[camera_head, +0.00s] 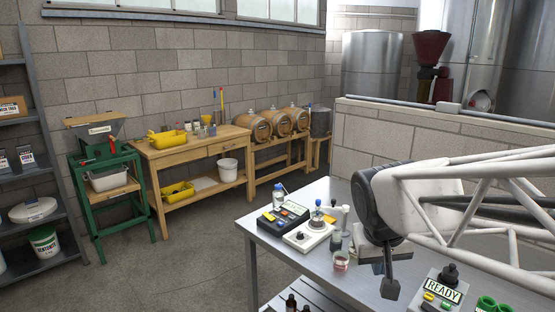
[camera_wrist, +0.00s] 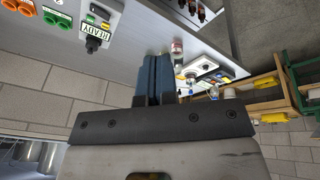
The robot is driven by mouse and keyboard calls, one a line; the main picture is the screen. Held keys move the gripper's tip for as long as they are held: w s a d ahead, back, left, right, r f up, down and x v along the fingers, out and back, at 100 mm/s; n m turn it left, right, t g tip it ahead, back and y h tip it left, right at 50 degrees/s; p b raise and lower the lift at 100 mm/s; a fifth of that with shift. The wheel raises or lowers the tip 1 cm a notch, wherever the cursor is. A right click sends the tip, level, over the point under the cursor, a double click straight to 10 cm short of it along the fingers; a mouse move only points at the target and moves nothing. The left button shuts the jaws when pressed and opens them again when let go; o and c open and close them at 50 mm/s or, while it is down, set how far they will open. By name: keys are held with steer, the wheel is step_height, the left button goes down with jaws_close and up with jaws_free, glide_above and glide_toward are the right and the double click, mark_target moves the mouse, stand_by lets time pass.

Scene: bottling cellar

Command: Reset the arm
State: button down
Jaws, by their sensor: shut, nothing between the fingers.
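My gripper (camera_head: 389,284) hangs over the front half of the steel table (camera_head: 340,196) in the head view, with its fingers pointing down. In the wrist view its two blue-grey fingers (camera_wrist: 156,76) lie close together, shut with nothing between them. My white arm comes in from the right and hides part of the table behind it. A grey box with a READY label (camera_head: 443,291) and a black knob stands just right of the fingers; it also shows at the top of the wrist view (camera_wrist: 96,30).
A small jar with red contents (camera_head: 341,261) stands left of my gripper. Farther left are a white device with a round top (camera_head: 308,236) and a meter with coloured buttons (camera_head: 281,218). Green rings (camera_head: 487,303) lie at the right. A block wall (camera_head: 380,130) rises behind the table.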

steer(key=s+f+y, duration=0.1)
steer(key=s+f, duration=0.2)
steer(key=s, duration=0.8)
steer(key=shift+s+a, duration=0.35)
steer(key=shift+s, duration=0.05)
stand_by(0.7)
